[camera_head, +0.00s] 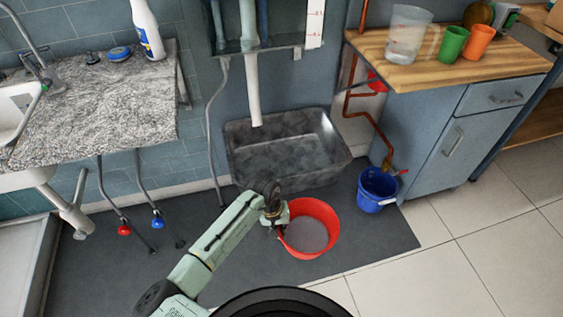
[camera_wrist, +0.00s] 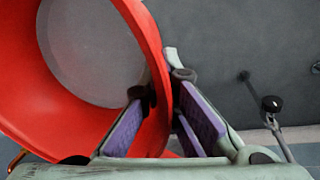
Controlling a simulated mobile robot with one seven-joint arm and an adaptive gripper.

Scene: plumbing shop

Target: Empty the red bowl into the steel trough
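The red bowl (camera_head: 322,212) is at the middle of the dark mat, in front of the trough, roughly level, with a flat grey surface inside it. Whether its base touches the mat is hard to tell. The steel trough (camera_head: 290,155) is a grey, mottled rectangular basin against the wall, behind the bowl; it looks empty. My gripper (camera_head: 279,226) is at the bowl's left rim. In the wrist view, its purple-padded fingers (camera_wrist: 160,112) lie either side of the red bowl's wall (camera_wrist: 157,75), one inside and one outside, closed on it.
A blue bucket (camera_head: 378,188) stands right of the trough beside a cabinet (camera_head: 439,130). Tiled floor (camera_head: 450,265) at front right is clear.

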